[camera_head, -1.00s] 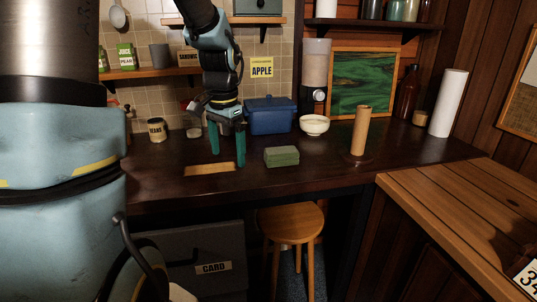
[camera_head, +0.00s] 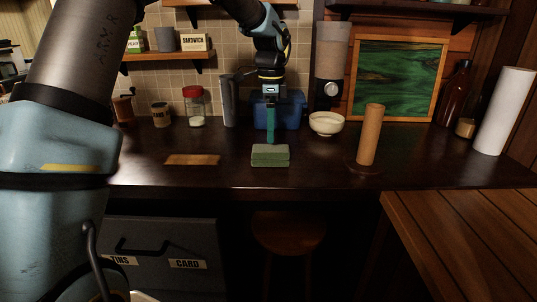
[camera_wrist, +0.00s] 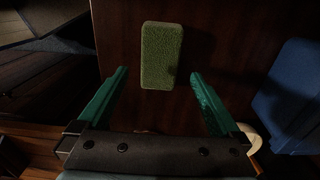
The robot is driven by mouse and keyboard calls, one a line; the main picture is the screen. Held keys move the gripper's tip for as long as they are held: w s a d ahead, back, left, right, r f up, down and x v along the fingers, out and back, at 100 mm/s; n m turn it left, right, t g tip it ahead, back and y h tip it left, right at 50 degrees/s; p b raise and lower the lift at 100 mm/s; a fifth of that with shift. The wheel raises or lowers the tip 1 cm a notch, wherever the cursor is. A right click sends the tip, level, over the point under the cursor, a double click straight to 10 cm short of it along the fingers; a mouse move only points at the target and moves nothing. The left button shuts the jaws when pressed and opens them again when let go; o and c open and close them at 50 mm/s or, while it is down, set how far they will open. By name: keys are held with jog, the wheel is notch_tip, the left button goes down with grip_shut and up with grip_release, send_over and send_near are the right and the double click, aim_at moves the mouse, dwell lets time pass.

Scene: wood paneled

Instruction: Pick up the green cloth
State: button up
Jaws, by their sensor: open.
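The green cloth (camera_head: 270,155) is a folded, block-like stack lying on the dark counter, near its front edge. It also shows in the wrist view (camera_wrist: 161,55), ahead of and roughly between my two fingers. My gripper (camera_head: 271,138) has teal fingers pointing down, just behind and above the cloth in the head view. In the wrist view my gripper (camera_wrist: 160,75) is open, with its fingers spread wider than the cloth and nothing between them. The height of the fingertips above the cloth is hard to tell.
A blue box (camera_head: 291,113) stands behind my gripper. A wooden board (camera_head: 192,160) lies to the left. A stool (camera_head: 289,231) is under the counter (camera_head: 220,178).

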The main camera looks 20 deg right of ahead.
aim_at(270, 148)
jog(key=shift+f+p, duration=1.2)
jog(key=shift+f, duration=2.35)
jog(key=shift+c, duration=0.2)
jog(key=c, duration=1.2)
notch_tip(270, 148, up, 10)
jog(key=b, duration=0.2)
jog(key=shift+b, duration=0.3)
